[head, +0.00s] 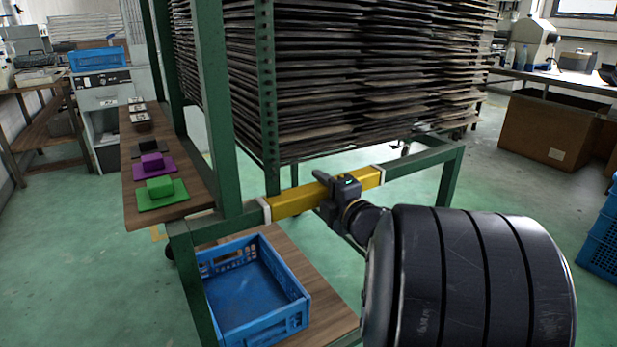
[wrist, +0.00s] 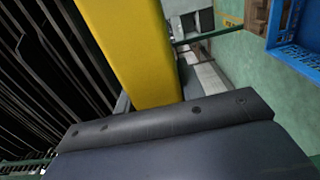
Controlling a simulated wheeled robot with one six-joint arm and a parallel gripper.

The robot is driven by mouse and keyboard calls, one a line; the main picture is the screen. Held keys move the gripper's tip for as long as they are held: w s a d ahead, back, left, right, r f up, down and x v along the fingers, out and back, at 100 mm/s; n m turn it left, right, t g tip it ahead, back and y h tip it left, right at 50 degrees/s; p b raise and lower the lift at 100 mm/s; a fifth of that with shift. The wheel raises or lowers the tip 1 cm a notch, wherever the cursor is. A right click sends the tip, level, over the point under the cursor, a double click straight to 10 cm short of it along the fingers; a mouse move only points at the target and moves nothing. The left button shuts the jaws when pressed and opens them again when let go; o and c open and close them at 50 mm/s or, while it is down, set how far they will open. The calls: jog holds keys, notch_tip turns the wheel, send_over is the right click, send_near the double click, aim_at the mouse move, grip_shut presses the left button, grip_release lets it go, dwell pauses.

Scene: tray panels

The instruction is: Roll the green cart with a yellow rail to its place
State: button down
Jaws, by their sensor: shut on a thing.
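The green cart (head: 232,110) is a tall metal frame stacked with many dark flat panels (head: 350,80). Its yellow rail (head: 295,202) runs across the near side at mid height, between two pale end bands. My gripper (head: 338,190) is shut on the yellow rail, a little right of its middle. In the wrist view the yellow rail (wrist: 130,45) runs up from behind the dark gripper body (wrist: 170,125); the fingertips are hidden there. The marked place for the cart cannot be made out.
A blue crate (head: 300,310) sits on the cart's low wooden shelf. A wooden side shelf (head: 130,190) holds green, purple and black blocks on plates. Green floor (head: 80,270) is open at left.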

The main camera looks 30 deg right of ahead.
jog(key=shift+s+d+f, duration=0.1)
jog(key=shift+s, duration=1.5)
jog(key=c, duration=0.9)
grip_release()
jog(key=s+p, duration=0.3)
jog(key=s, duration=0.8)
jog(key=shift+d, duration=0.2)
jog(key=shift+w, duration=0.15)
jog(key=shift+w+a+b, duration=0.2)
jog(key=shift+w+b, duration=1.2)
jog(key=shift+w, duration=3.95)
jog(key=shift+s, duration=0.15)
